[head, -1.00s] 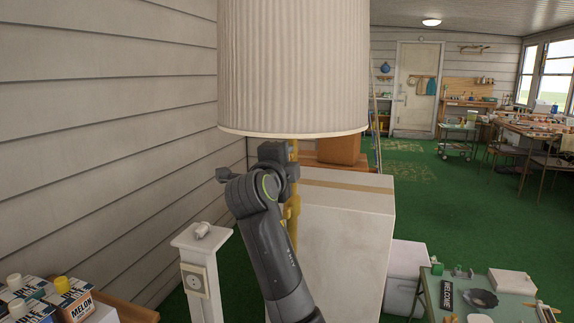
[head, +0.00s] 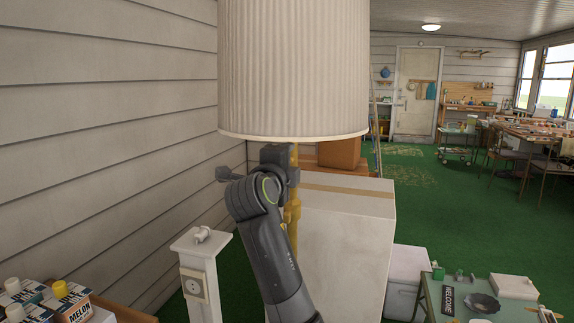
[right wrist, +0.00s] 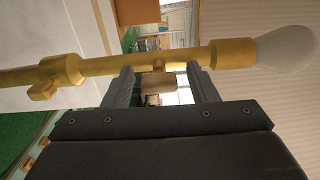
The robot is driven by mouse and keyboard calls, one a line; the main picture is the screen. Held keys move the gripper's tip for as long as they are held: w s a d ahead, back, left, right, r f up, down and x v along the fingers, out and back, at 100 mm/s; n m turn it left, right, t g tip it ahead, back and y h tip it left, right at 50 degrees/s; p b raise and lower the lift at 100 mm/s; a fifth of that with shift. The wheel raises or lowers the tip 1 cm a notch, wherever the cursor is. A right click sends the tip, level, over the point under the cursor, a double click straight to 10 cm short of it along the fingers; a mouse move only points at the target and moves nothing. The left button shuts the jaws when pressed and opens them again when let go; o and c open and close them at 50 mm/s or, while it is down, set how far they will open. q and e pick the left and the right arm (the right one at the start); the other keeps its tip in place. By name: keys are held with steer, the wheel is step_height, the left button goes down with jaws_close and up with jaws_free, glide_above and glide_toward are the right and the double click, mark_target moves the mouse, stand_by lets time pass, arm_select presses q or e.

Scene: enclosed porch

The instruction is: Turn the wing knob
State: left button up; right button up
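A brass lamp stem (right wrist: 110,68) crosses the right wrist view, with a pale bulb (right wrist: 285,50) at its right end. The wing knob (right wrist: 158,66) stands out from the stem toward my right gripper, with a flat tan piece below its short shaft. My right gripper (right wrist: 160,76) is open, one finger on each side of the knob, with a gap visible on both sides. In the head view my right arm reaches up to the brass stem (head: 296,215) just under the pleated lampshade (head: 293,70); the fingertips and knob are hidden there. My left gripper is out of view.
A second brass fitting (right wrist: 43,90) sits farther along the stem. A large white box (head: 345,245) stands behind the lamp. A white post (head: 200,250) stands left of my arm, and cartons (head: 70,305) sit at lower left.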

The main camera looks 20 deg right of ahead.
steer(key=shift+s, duration=0.1)
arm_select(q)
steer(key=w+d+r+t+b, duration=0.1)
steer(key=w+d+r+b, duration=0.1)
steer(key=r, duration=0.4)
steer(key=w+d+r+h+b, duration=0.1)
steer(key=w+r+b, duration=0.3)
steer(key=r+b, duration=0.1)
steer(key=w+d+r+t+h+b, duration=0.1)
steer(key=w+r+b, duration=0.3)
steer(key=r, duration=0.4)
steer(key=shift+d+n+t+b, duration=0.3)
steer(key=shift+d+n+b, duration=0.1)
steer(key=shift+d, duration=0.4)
arm_select(e)
steer(key=v, duration=1.7)
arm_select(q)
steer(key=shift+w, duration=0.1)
arm_select(e)
steer(key=shift+a, duration=0.15)
steer(key=shift+f, duration=0.15)
